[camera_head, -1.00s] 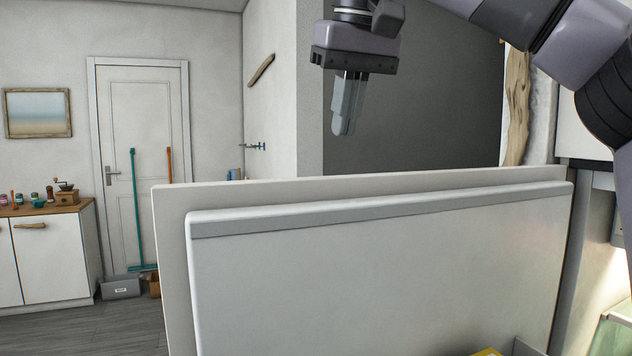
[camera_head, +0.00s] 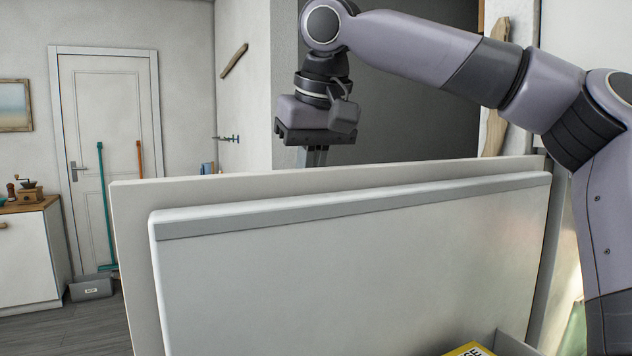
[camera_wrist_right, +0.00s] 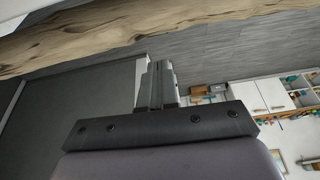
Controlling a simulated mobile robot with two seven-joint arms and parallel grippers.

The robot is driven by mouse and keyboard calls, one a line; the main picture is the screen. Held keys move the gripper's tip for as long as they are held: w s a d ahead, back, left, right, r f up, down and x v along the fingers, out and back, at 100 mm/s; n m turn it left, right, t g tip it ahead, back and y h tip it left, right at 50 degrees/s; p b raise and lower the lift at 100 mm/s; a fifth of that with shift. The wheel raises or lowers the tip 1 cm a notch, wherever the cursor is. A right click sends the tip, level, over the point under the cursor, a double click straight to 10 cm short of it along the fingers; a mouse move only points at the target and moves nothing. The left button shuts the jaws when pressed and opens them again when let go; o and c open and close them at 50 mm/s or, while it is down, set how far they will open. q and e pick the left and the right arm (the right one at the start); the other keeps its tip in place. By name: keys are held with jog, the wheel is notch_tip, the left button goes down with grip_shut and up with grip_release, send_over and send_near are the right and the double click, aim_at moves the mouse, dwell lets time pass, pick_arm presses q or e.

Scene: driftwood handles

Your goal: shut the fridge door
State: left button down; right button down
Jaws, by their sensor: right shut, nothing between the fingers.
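The fridge door (camera_head: 350,260) stands open as a big white panel across the head view, its inner face with a grey-topped raised liner towards me. My right gripper (camera_head: 314,157) points down on the far side of the door, its lower fingers hidden by the door's top edge. In the right wrist view the fingers (camera_wrist_right: 158,72) are together and empty. A long driftwood piece (camera_wrist_right: 150,30) crosses the top of that view, apart from the fingers; it looks like the door's handle. I cannot tell whether the gripper touches the door. My left gripper is not in view.
A yellow item (camera_head: 468,349) shows at the bottom edge, near the door's inner side. Behind are a white room door (camera_head: 108,130), a broom (camera_head: 104,200), a grey box (camera_head: 92,288) and a cabinet (camera_head: 28,255). Grey floor (camera_head: 95,325) is clear at lower left.

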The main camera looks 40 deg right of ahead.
jog(key=shift+s+a+f, duration=0.1)
jog(key=shift+s+a, duration=0.1)
jog(key=shift+s, duration=0.4)
jog(key=shift+s+a+f, duration=0.1)
jog(key=shift+s+a, duration=0.1)
jog(key=shift+s, duration=0.4)
